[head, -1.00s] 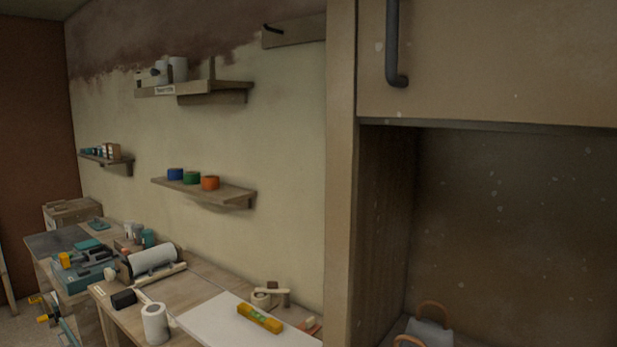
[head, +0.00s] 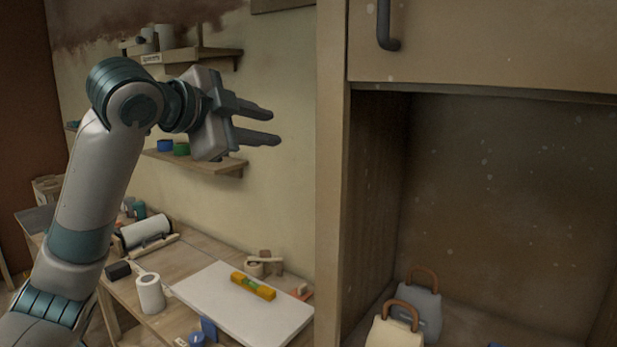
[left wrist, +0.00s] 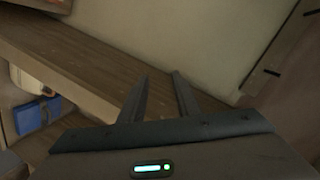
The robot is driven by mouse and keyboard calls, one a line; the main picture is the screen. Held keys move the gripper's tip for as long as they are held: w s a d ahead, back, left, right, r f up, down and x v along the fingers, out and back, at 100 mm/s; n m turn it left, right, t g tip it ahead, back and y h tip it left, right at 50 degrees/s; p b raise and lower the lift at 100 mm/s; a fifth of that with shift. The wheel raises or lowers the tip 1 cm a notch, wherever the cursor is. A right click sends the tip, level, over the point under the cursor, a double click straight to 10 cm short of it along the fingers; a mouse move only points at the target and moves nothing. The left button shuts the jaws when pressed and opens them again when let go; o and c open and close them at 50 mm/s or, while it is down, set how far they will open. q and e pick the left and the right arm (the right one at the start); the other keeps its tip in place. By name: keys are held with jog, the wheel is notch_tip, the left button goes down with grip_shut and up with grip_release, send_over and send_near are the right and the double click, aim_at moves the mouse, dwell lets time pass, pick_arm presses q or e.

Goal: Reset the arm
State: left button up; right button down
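My left gripper (head: 262,127) is raised in the head view, in front of the plaster wall and the lower wall shelf (head: 205,162). Its two fingers point right and stand apart with nothing between them. In the left wrist view the fingers (left wrist: 160,92) also show apart and empty, with a wooden surface (left wrist: 60,55) behind them. My left arm comes up from the lower left. My right gripper is in neither view.
At right is an open cabinet with a grey bag (head: 425,310) and a cream bag (head: 392,334). An upper shelf (head: 195,54) holds cups.

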pick_arm(q)
jog(key=s+a+f+n+g+y, duration=0.15)
jog(key=f+n, duration=0.25)
jog(key=f, duration=1.7)
jog(key=s+a+f+n+g+y, duration=0.1)
jog(key=s+a+f+n+y, duration=0.2)
jog(key=f, duration=1.8)
jog(key=s+a+f+n+g+y, duration=0.1)
jog(key=s+a+f+n+g, duration=0.2)
jog(key=s+f, duration=0.9)
jog(key=s+a+f+n+g+y, duration=0.1)
jog(key=s+a+f+n, duration=0.25)
jog(key=s+f, duration=0.85)
jog(key=s+a+f+n+g+y, duration=0.1)
jog(key=s+a+f, duration=0.1)
jog(key=s, duration=0.5)
jog(key=s+a+f+n+g+y, duration=0.1)
jog(key=s+a+f+n, duration=0.1)
jog(key=s, duration=0.4)
notch_tip(320, 180, down, 31)
jog(key=s+g+b, duration=0.2)
jog(key=s+a+f+b, duration=0.1)
jog(key=s+a+f, duration=0.1)
jog(key=s+f, duration=1.6)
jog(key=shift+a+f+g+b, duration=0.35)
jog(key=shift+b, duration=0.05)
jog(key=shift+w+m, duration=0.1)
jog(key=shift+m, duration=0.15)
